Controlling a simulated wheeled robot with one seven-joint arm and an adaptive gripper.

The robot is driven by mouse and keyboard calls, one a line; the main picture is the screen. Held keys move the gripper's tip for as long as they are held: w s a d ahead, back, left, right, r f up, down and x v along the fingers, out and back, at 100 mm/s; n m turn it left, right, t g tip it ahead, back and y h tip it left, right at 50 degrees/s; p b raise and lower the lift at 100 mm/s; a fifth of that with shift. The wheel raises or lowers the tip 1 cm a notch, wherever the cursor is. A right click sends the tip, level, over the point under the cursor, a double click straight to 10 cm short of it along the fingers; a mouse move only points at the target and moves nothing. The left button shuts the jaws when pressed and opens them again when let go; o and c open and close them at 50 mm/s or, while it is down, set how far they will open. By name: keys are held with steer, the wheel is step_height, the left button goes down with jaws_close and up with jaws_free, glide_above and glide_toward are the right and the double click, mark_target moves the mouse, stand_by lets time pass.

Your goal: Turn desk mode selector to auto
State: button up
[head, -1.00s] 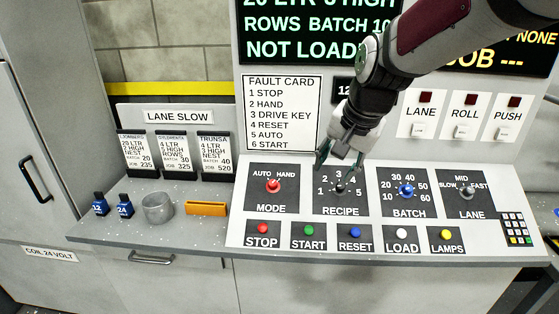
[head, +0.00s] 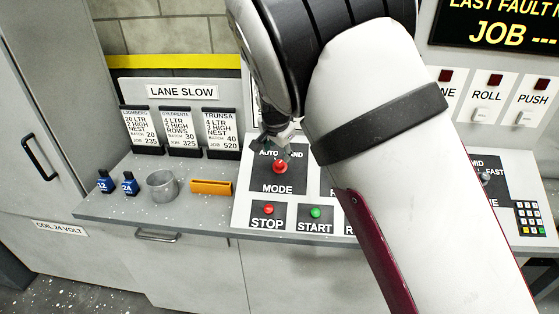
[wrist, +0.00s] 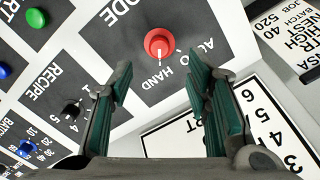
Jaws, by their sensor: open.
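The mode selector is a red round knob (head: 280,167) on a dark plate lettered MODE, with AUTO at upper left and HAND at upper right. In the wrist view the red knob (wrist: 160,43) shows a white mark that points towards HAND. My gripper (head: 277,146) is close to the knob in the head view and partly covers the AUTO HAND lettering. In the wrist view my gripper (wrist: 160,68) is open and empty, its green-padded fingers apart, with the knob in view just beyond the gap between the tips. I see no contact.
My arm hides the recipe and batch dials in the head view. A red STOP button (head: 268,209) and a green START button (head: 315,212) sit below the selector.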

mark_target(279, 163)
steer(key=x, duration=0.9)
steer(key=shift+r, duration=0.1)
steer(key=shift+c, duration=0.4)
jaws_close()
